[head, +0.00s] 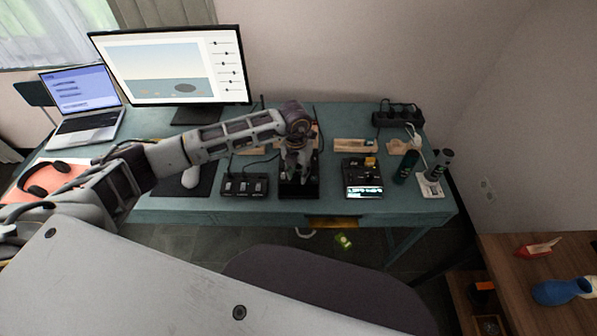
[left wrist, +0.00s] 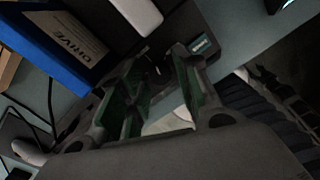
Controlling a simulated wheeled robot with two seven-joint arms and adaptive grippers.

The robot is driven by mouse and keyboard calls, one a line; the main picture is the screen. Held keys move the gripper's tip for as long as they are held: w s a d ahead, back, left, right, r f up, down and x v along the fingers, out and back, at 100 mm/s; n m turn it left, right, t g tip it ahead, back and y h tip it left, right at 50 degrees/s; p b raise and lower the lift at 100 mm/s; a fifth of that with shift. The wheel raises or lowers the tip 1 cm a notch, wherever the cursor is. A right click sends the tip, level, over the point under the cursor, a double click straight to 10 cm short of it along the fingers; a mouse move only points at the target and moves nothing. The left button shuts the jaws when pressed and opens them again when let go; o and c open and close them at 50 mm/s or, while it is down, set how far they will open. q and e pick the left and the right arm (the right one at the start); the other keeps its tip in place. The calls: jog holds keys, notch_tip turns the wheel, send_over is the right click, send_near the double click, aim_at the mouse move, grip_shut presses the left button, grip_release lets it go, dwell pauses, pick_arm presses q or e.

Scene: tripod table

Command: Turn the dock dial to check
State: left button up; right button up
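A black box-shaped device (head: 299,190), which looks like the dock, sits near the front edge of the teal table (head: 180,216). My left gripper (head: 298,178) points down over it and hides most of its top. In the left wrist view, the gripper's two fingers (left wrist: 158,92) stand apart, with the dark device (left wrist: 180,38) beyond them. A small teal-lit label (left wrist: 201,46) shows on the device. White marks show on the dark surface between the fingers, but I cannot make out the dial or its setting. Whether the fingers touch anything is unclear. My right gripper is not in view.
A black switch box (head: 244,186) stands left of the device. A black unit with a lit display (head: 363,180) and a dark green cylinder (head: 406,167) stand to the right. A monitor (head: 170,65) and laptop (head: 84,103) stand behind. A blue box (left wrist: 60,42) lies close to the gripper.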

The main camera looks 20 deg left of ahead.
aim_at(297, 174)
pick_arm(q)
jog(key=shift+r, duration=0.15)
notch_tip(297, 174, up, 12)
jog(key=shift+a, duration=0.3)
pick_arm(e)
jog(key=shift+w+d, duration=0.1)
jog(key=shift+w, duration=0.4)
pick_arm(q)
jog(key=shift+o, duration=0.4)
